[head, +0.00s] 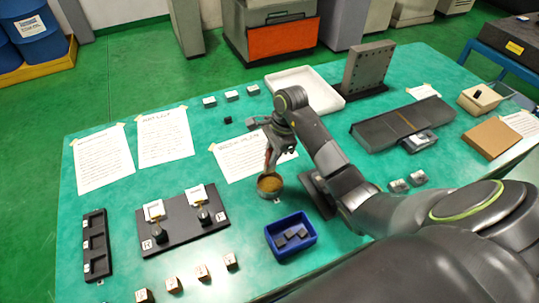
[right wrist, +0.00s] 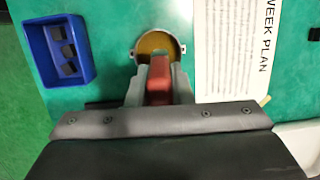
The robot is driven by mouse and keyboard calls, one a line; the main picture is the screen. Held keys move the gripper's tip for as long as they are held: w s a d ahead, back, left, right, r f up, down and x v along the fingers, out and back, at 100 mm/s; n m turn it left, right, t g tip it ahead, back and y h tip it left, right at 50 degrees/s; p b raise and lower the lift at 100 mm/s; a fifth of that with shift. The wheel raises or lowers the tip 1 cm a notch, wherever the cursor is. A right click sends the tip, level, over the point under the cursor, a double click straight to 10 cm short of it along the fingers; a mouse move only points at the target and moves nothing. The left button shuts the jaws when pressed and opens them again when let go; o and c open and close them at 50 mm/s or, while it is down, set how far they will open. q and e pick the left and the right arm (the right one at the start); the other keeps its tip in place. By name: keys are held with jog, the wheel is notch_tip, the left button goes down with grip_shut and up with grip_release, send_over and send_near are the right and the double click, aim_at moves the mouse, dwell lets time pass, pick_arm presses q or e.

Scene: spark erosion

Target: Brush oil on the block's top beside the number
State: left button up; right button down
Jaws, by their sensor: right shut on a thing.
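My right gripper (head: 268,152) is shut on the red handle of a brush (right wrist: 160,78) above the round oil cup (head: 270,186). In the right wrist view the cup (right wrist: 136,55) shows amber oil behind the handle. The brush tip is hidden or too small to tell, so I cannot see whether it touches the oil. Several small blocks (head: 202,272) with pale marked faces stand in a row along the table's front edge. Their numbers are too small to read, and I cannot tell which block is meant. My left gripper is out of view.
A blue bin (head: 271,236) with dark pieces stands in front of the cup. A black plate (head: 180,233) with two fixtures and a black slotted tray (head: 95,240) lie to the left. Paper sheets (head: 103,158) are taped down behind. A white tray (head: 305,78) stands farther back.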

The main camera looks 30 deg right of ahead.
jog(key=shift+s+d+f+t+y+b, duration=0.25)
jog(key=shift+f+y+b, duration=0.15)
jog(key=shift+f, duration=0.85)
jog(key=shift+s+d+f+t+y+b, duration=0.1)
jog(key=shift+d+f+t+y+b, duration=0.25)
jog(key=shift+f, duration=0.85)
jog(key=shift+s+d+f+t+y+b, duration=0.1)
jog(key=shift+s+f+y+b, duration=0.25)
jog(key=shift+f, duration=0.9)
jog(key=shift+w, duration=0.15)
jog(key=shift+f+b, duration=0.5)
jog(key=shift+f, duration=0.05)
jog(key=shift+f+b, duration=0.1)
jog(key=shift+b, duration=0.3)
dwell(0.4)
